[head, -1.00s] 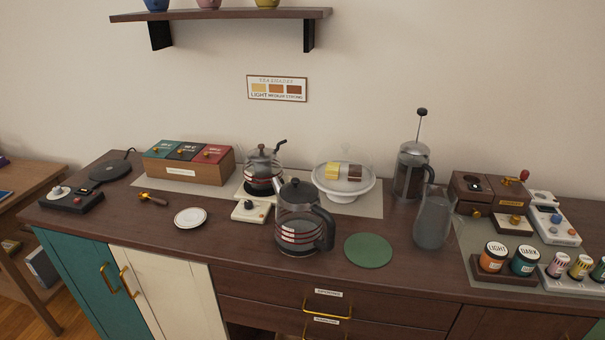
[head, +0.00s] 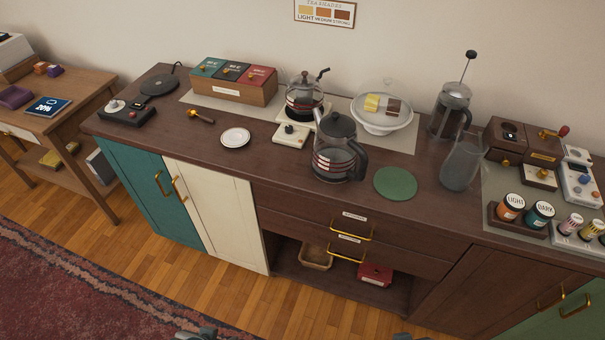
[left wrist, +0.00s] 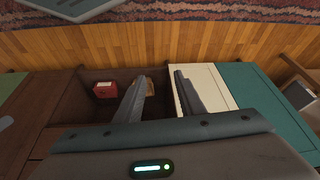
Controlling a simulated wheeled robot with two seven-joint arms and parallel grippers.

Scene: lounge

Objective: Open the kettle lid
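The glass kettle (head: 335,165) with a dark handle stands upright near the front of the wooden counter in the head view. Its dark domed lid (head: 340,125) sits on top and looks closed. My left gripper (left wrist: 160,78) shows in the left wrist view with its two fingers apart and nothing between them. It is low in front of the cabinet, well away from the kettle. In the head view only its tip (head: 196,333) shows at the bottom edge. A sliver of my right gripper (head: 402,337) also shows there, too little to judge.
A second glass pot (head: 304,98) stands behind the kettle. A white control box (head: 291,135) is to its left, a green round mat (head: 395,183) to its right, and a glass pitcher (head: 461,162) beyond. The floor (head: 215,265) before the cabinet is clear.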

